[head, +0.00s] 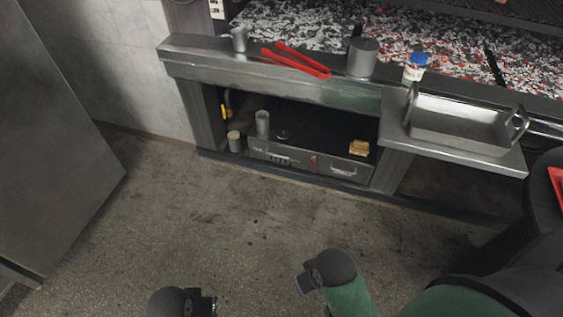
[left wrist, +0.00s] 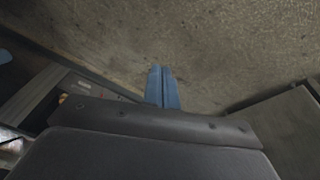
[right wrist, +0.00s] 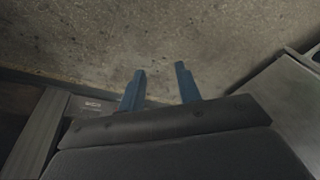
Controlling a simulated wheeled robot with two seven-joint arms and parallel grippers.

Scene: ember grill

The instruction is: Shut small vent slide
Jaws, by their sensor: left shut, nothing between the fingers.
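The low metal drawer unit (head: 340,168) under the grill counter has a small slotted vent (head: 279,158) on the left of its front. A small red tab (head: 313,161) sits just right of the slots. The picture is too small to tell how far the slide stands open. My left gripper (left wrist: 162,72) is shut and empty, with its blue fingers together over bare floor in the left wrist view. My right gripper (right wrist: 160,72) is open and empty, its fingers apart. Both arms show at the bottom of the head view, well away from the vent.
On the counter (head: 270,75) are red tongs (head: 296,61), a metal pot (head: 362,57), a small cup (head: 239,39) and a blue-lidded jar (head: 415,68). A metal tray (head: 462,121) is at right. A tall cup (head: 262,123) and a sponge-like block (head: 358,147) top the unit. The floor between is clear.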

